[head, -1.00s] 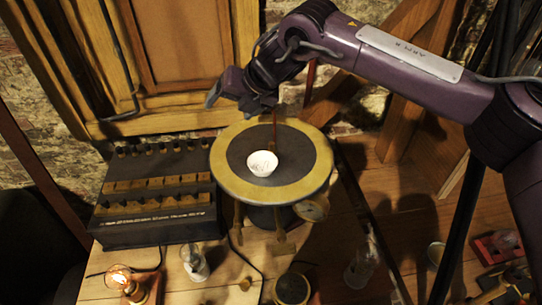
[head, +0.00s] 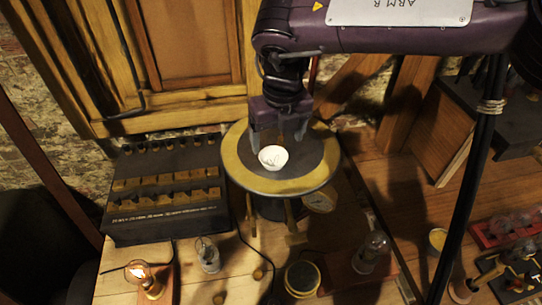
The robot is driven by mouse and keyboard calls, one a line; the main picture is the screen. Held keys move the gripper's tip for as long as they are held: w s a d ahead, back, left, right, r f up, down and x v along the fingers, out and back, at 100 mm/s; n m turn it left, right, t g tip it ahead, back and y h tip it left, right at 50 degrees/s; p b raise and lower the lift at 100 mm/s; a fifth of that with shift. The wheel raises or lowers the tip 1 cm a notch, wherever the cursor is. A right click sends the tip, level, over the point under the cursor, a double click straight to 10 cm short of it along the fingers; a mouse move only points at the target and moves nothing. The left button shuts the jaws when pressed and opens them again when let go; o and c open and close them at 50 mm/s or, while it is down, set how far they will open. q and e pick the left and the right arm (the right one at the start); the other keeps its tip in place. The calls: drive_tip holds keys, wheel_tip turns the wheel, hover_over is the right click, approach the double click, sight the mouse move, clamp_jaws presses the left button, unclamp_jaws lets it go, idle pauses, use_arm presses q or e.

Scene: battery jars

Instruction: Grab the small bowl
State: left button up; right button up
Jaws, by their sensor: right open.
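The small white bowl (head: 273,158) sits upright on the round stand (head: 246,176), which has a dark centre and a yellow rim. My right gripper (head: 280,138) points down just behind and above the bowl, with its fingers spread apart. I see nothing between the fingers, and I cannot tell whether they touch the bowl. My left gripper does not show.
A black box with switches (head: 165,205) stands left of the stand. A lit bulb (head: 138,272), glass jars (head: 207,254) (head: 372,250) and a round yellow-topped container (head: 302,278) stand in front. A black pole (head: 466,190) rises at the right.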

sight(273, 156)
drive_tip(key=f+p, duration=0.1)
drive_tip(key=f, duration=0.2)
drive_tip(key=a+f+p, duration=0.1)
drive_tip(key=f, duration=0.1)
drive_tip(key=shift+w+f+p, duration=0.2)
drive_tip(key=shift+p, duration=0.15)
drive_tip(key=shift+w+f, duration=0.1)
drive_tip(key=shift+f, duration=0.15)
drive_tip(key=shift+d, duration=0.1)
drive_tip(key=c, duration=0.9)
drive_tip(key=shift+r, duration=0.1)
drive_tip(key=shift+c, duration=0.2)
